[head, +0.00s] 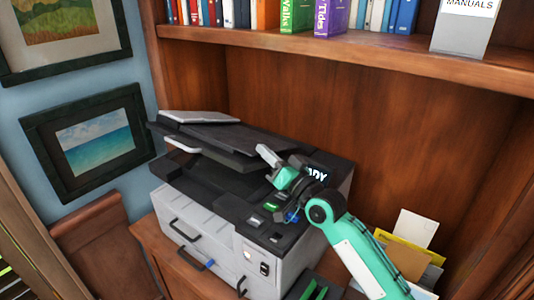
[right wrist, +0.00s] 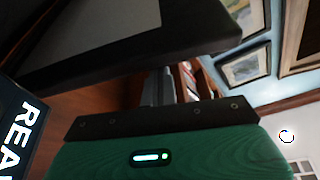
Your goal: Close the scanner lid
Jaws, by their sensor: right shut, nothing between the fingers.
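The scanner (head: 205,207) is a grey and black machine on a wooden cabinet. Its dark lid (head: 235,142) is tilted partly open, with a dark gap under it and a light handle (head: 182,144) on its front edge. My right gripper (head: 267,156) is shut and empty at the right end of the lid, above the control panel. I cannot tell whether it touches the lid. In the right wrist view the dark lid (right wrist: 130,50) spans the top, and the grey fingers (right wrist: 162,86) point toward it. My left gripper is not in view.
Papers and envelopes (head: 408,250) stand right of the scanner. A shelf (head: 350,55) with books and a manuals box (head: 464,28) runs above. Framed pictures (head: 92,142) hang on the left wall.

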